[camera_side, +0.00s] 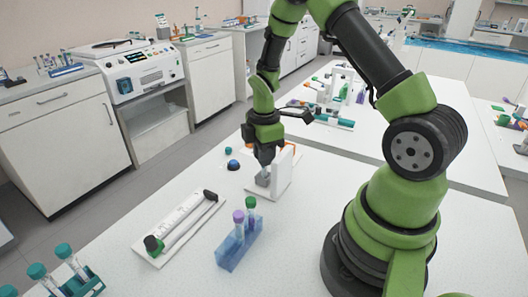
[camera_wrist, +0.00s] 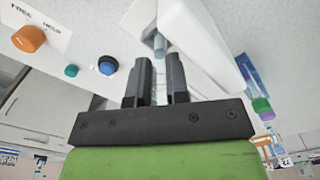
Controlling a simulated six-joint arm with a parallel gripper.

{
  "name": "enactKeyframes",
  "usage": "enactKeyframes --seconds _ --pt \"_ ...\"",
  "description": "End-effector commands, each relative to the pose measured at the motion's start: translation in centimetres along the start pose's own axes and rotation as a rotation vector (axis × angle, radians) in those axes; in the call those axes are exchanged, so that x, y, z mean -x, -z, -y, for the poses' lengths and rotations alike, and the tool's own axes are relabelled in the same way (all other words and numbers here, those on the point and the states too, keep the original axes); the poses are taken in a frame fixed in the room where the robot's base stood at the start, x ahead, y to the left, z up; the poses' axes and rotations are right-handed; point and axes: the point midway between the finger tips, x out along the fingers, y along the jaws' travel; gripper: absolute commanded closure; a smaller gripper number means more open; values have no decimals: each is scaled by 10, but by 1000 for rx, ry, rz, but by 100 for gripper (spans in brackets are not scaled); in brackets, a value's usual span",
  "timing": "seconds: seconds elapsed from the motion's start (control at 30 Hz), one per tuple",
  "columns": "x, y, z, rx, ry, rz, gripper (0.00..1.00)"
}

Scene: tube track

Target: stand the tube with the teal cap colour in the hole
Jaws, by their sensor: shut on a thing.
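My gripper (camera_side: 264,160) points down beside an upright white block (camera_side: 284,172) on the white bench. In the wrist view its two dark fingers (camera_wrist: 159,82) are closed around a pale, see-through tube (camera_wrist: 159,92). A grey-blue piece (camera_wrist: 160,45) shows just beyond the fingertips, close to the white block (camera_wrist: 205,45); I cannot tell whether it touches. The held tube's cap is not clear. Several teal-capped tubes stand in a green rack (camera_side: 92,285) at the lower left. A loose small teal cap (camera_side: 228,150) lies on the bench. I cannot make out the hole.
A blue rack (camera_side: 240,247) holds a purple-capped and a green-capped tube. A white board (camera_side: 170,240) with a green-ended rod lies left of it. A blue domed button (camera_side: 233,165) and an orange knob (camera_wrist: 28,38) by printed labels are near the gripper. Bench between is clear.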

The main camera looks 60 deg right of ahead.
Motion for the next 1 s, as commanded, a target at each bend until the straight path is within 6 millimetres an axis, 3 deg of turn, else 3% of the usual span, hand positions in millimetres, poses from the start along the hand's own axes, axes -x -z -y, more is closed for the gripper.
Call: enactKeyframes --seconds 0.7,0.73,0.83,0.87,1.0 --pt "-6 0 0 0 0 0 98" --pt "-6 0 0 0 0 0 82" --pt "-6 0 0 0 0 0 59" --pt "-6 0 0 0 0 0 55" --pt "-6 0 0 0 1 0 55"
